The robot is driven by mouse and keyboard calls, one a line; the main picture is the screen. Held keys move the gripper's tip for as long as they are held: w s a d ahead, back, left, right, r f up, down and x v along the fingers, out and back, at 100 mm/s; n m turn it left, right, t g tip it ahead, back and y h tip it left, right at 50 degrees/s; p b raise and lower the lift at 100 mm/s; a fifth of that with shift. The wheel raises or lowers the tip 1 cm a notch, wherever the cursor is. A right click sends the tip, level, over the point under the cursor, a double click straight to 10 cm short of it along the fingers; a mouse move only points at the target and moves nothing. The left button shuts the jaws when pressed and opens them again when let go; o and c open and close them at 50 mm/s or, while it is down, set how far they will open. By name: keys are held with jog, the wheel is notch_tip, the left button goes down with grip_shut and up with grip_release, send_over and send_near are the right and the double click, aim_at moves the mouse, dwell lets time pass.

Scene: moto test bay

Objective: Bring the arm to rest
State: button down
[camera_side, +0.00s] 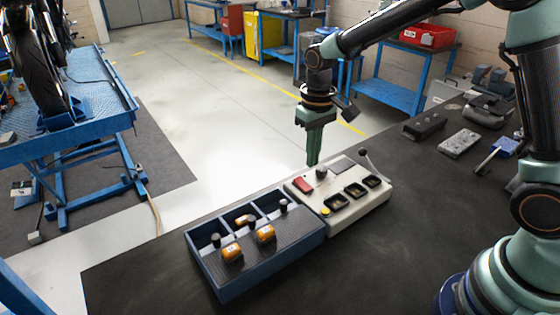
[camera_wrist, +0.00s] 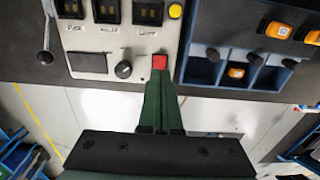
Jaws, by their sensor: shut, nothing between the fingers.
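My gripper (camera_side: 313,162) has green fingers closed together and pointing down, with nothing between them. In the side view its tips appear just above the far edge of a cream control panel (camera_side: 375,198), close to a red switch (camera_side: 303,185). In the wrist view the closed fingers (camera_wrist: 159,88) reach up to the red switch (camera_wrist: 159,62), covering part of the panel's edge. I cannot tell whether the tips touch the switch.
A blue compartment tray (camera_side: 262,277) adjoins the panel and holds several orange pieces and dark knobs. A lever (camera_side: 368,160) stands up at the panel's far right corner. Loose parts lie farther right on the dark bench (camera_side: 400,265). The bench front is clear.

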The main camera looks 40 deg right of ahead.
jog(key=s+d+r+t, duration=0.2)
jog(key=s+r, duration=0.4)
jog(key=s, duration=0.1)
jog(key=s+d+r+t, duration=0.2)
jog(key=s+r+t, duration=0.1)
jog(key=s+r, duration=0.3)
jog(key=shift+s+d+t, duration=0.3)
jog(key=shift+s+d, duration=0.1)
jog(key=shift+s, duration=0.15)
jog(key=shift+r, duration=0.1)
